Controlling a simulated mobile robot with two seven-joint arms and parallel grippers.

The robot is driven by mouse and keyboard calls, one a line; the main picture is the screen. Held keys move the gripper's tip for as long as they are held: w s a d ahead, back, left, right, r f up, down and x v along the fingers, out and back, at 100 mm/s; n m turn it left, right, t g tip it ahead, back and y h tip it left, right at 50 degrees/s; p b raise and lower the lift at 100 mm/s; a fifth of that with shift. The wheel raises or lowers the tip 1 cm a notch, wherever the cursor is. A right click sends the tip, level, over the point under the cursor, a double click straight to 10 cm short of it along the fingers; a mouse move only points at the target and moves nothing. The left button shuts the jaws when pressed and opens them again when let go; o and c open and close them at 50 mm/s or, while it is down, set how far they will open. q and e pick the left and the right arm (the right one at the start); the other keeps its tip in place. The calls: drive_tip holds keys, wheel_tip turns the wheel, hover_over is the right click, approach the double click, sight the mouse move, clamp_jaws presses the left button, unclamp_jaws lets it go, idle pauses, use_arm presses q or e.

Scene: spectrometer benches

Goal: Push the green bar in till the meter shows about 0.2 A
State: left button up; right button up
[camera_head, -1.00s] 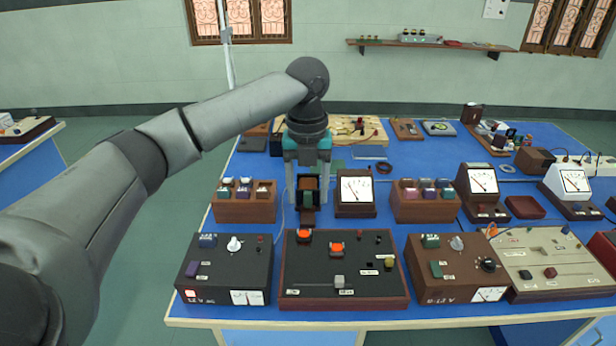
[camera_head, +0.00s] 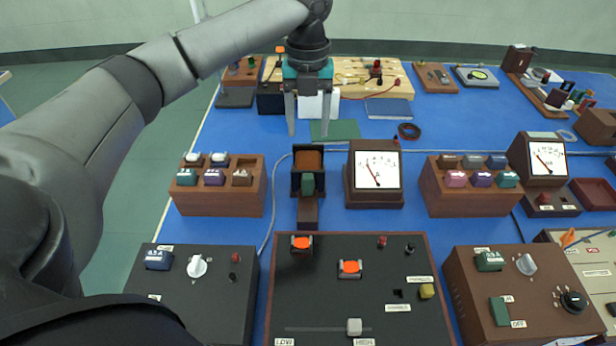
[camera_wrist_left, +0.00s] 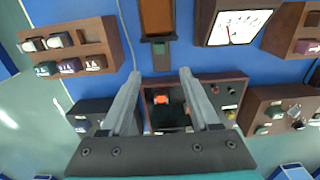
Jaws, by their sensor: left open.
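The green bar (camera_head: 308,184) shows at the near side of a brown, copper-coloured coil (camera_head: 308,160) on a wooden stand. It also shows in the left wrist view (camera_wrist_left: 160,48), just below the coil (camera_wrist_left: 157,18). The meter (camera_head: 376,172) stands right of the coil; its needle leans left of the middle, and its numbers are too small to read surely. The meter also shows in the left wrist view (camera_wrist_left: 236,26). My left gripper (camera_head: 308,132) is open and empty, its fingers pointing down and appearing above the coil in the head view. My right gripper is not in view.
A black panel (camera_head: 345,295) with orange switches lies in front of the coil. Wooden plug boxes stand left (camera_head: 220,198) and right (camera_head: 450,198). Supply boxes flank the panel. A green plate (camera_head: 334,131) lies behind the coil on the blue bench.

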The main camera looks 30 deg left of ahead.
sight(307, 176)
use_arm(q)
wheel_tip(307, 176, down, 14)
drive_tip(key=b, duration=0.3)
drive_tip(key=shift+f, duration=0.6)
clamp_jaws()
idle(1.0)
